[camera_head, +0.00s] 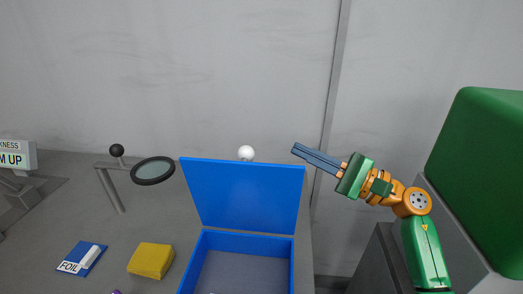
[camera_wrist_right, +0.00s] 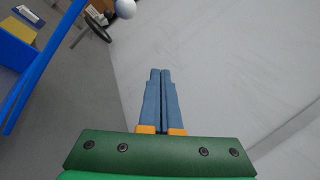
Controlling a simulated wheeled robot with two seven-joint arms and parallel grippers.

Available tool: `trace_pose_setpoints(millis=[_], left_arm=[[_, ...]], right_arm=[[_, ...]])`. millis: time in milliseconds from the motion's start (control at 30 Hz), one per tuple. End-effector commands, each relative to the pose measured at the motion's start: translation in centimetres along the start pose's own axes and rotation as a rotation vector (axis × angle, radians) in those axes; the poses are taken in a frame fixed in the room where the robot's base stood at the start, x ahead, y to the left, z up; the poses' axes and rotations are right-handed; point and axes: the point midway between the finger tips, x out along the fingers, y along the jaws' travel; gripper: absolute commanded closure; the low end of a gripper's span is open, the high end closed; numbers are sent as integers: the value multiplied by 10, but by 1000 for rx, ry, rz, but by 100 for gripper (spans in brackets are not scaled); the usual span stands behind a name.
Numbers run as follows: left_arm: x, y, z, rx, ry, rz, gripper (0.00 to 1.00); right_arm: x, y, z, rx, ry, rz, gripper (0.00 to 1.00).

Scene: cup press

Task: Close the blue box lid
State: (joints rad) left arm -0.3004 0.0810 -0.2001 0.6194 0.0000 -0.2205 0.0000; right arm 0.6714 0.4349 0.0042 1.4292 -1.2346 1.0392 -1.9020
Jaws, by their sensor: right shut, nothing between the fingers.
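The blue box (camera_head: 289,262) stands open at the bottom middle of the head view, with a grey floor inside. Its blue lid (camera_head: 248,195) stands up from the far edge, leaning back a little. My right gripper (camera_head: 296,149) is shut and empty. My left gripper is not in view.
A white ball (camera_head: 246,153) shows behind the lid. A round dark-rimmed lens (camera_head: 153,171) on a stand is left of it. A yellow block (camera_head: 151,260) and a blue foil packet (camera_head: 82,258) lie left of the box. A large green block (camera_head: 480,180) is at right.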

Motion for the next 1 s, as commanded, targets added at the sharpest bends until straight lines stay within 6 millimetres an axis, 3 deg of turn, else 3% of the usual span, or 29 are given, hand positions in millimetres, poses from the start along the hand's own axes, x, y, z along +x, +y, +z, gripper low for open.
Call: trace_pose_setpoints(millis=[33, 100, 200, 367, 733, 1000], left_arm=[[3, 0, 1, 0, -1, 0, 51], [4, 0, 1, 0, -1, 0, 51], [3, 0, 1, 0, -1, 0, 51], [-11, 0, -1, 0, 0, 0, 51], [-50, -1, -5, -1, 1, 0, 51], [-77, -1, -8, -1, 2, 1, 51]], right_arm=[[0, -4, 14, -224, 2, 74, 100], [-3, -7, 26, -497, 14, 172, 100], [-6, -8, 32, -676, 25, 242, 100], [14, -7, 33, -693, 23, 250, 100], [93, 11, 26, -684, 21, 248, 100], [78, 31, 51, -685, 24, 248, 100]])
